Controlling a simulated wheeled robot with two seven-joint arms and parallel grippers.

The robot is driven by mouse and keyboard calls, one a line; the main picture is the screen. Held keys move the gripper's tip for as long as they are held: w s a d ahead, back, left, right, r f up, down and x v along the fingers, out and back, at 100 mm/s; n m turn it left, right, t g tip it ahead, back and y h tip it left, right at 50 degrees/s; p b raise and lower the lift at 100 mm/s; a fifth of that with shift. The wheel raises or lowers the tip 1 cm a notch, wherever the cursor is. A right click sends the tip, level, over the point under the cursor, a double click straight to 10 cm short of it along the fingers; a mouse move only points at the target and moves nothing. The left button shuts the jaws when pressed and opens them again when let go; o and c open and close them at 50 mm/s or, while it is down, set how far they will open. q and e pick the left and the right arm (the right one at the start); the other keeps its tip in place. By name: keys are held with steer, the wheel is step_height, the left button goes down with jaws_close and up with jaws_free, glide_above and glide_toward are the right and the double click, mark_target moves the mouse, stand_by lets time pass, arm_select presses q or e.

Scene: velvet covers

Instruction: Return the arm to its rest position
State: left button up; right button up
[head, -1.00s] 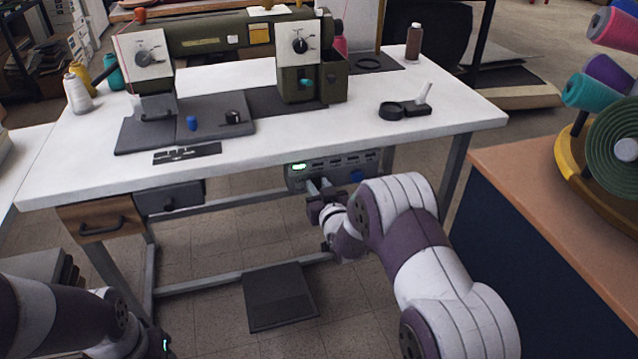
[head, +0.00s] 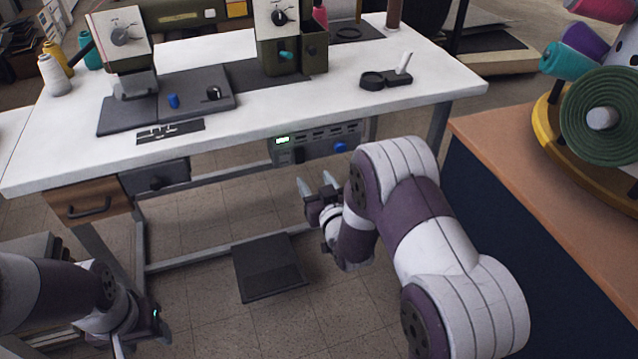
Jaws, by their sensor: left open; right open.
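My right arm reaches in from the lower right, in white and purple links. Its gripper (head: 316,184) is open and empty, in front of the control box (head: 318,143) under the sewing table (head: 250,122), apart from the box. The box has a green lit display and a blue knob. My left arm comes in from the lower left. Its gripper (head: 140,343) is low at the bottom edge, pointing down, with its fingertips partly cut off by the frame; nothing shows held in it.
A green sewing machine (head: 288,42) stands on the white table. A foot pedal (head: 268,268) lies on the tiled floor below. A wooden-topped counter (head: 540,150) with thread cones is at the right. Drawers (head: 88,202) hang under the table's left side.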

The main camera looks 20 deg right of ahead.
steer(key=s, duration=0.3)
steer(key=shift+r, duration=0.15)
